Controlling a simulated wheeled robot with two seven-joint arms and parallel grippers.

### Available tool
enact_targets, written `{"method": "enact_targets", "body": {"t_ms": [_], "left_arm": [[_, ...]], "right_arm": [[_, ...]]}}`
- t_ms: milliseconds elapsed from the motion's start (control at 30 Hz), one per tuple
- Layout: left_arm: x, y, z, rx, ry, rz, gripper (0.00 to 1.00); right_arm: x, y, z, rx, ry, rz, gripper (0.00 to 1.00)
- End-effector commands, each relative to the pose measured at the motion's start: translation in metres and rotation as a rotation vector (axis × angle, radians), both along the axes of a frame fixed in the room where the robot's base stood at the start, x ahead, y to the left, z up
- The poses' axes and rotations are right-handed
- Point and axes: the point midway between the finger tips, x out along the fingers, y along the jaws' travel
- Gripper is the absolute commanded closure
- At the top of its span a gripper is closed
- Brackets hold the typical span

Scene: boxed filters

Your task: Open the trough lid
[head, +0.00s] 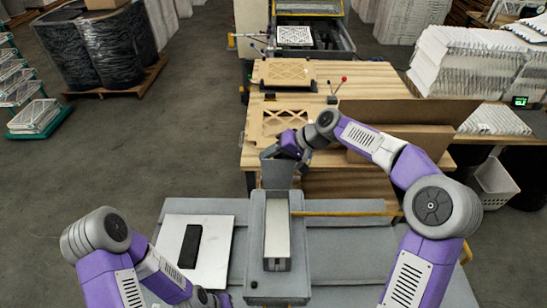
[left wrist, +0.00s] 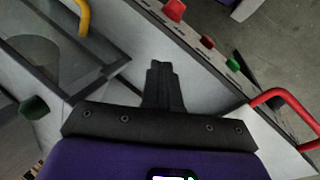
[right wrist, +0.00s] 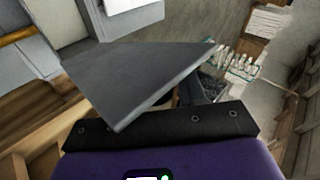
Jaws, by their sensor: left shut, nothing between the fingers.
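The trough (head: 256,240) is a long grey box with a pale interior, in the lower middle of the head view. Its lid (head: 275,174), a flat grey plate, stands raised at the trough's far end, so the trough shows uncovered. My right gripper (head: 290,152) is at the lid's upper edge. In the right wrist view the lid (right wrist: 140,80) crosses in front of the gripper and hides one finger. The other finger (right wrist: 203,88) stands well off to the right, so the jaws look open.
A white board with a black pad (head: 190,246) lies left of the trough. A yellow bar (head: 345,213) runs to its right. A wooden table (head: 362,80) with filter frames and cardboard stands beyond. The left wrist view shows a red handle (left wrist: 285,105) and coloured buttons.

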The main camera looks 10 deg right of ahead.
Motion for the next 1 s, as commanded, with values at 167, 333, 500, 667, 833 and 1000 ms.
{"method": "enact_targets", "body": {"t_ms": [167, 333, 500, 667, 833, 1000], "left_arm": [[0.000, 0.000, 0.000, 0.000, 0.000, 0.000, 1.00], [0.000, 0.000, 0.000, 0.000, 0.000, 0.000, 1.00], [0.000, 0.000, -0.004, 0.000, 0.000, 0.000, 1.00], [0.000, 0.000, -0.009, 0.000, 0.000, 0.000, 1.00], [0.000, 0.000, -0.012, 0.000, 0.000, 0.000, 1.00], [0.000, 0.000, -0.012, 0.000, 0.000, 0.000, 1.00]], "right_arm": [[0.000, 0.000, -0.001, -0.001, 0.002, 0.000, 0.49], [0.000, -0.001, -0.001, -0.001, 0.002, 0.000, 0.49], [-0.004, -0.013, 0.011, -0.003, -0.002, -0.003, 0.49], [-0.012, -0.032, 0.030, -0.002, -0.002, -0.003, 0.49], [-0.018, -0.047, 0.046, -0.002, 0.000, -0.001, 0.49], [-0.021, -0.051, 0.051, -0.001, 0.002, 0.000, 0.49]]}}
